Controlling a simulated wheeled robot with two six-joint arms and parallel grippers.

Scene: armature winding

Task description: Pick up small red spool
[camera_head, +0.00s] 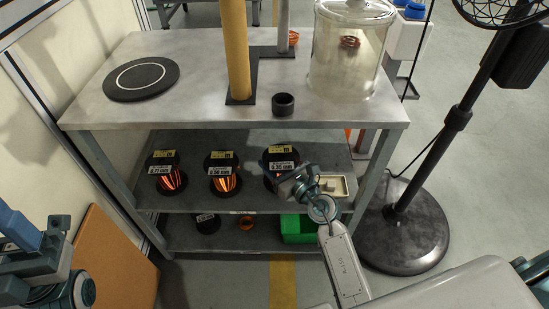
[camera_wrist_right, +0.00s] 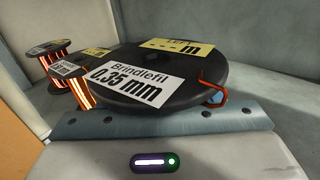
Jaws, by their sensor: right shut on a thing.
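A black-flanged spool labelled 0.35 mm (camera_head: 280,158) is on the middle shelf at the right end of a row of spools. My right gripper (camera_head: 290,183) is at its front right edge and shut on it. In the right wrist view the same spool (camera_wrist_right: 170,72) fills the middle, with a white 0.35 mm label and orange-red wire at its right edge. I cannot tell whether it is lifted off the shelf. The gripper's fingertips are largely hidden. Only links of my left arm show at the lower left.
Two more spools, one at the left (camera_head: 167,174) and one in the middle (camera_head: 224,174), stand beside it. A tray (camera_head: 345,187) lies to the right. A green bin (camera_head: 297,232) is on the lower shelf. The tabletop (camera_head: 195,108) above and a fan stand (camera_head: 404,228) limit room.

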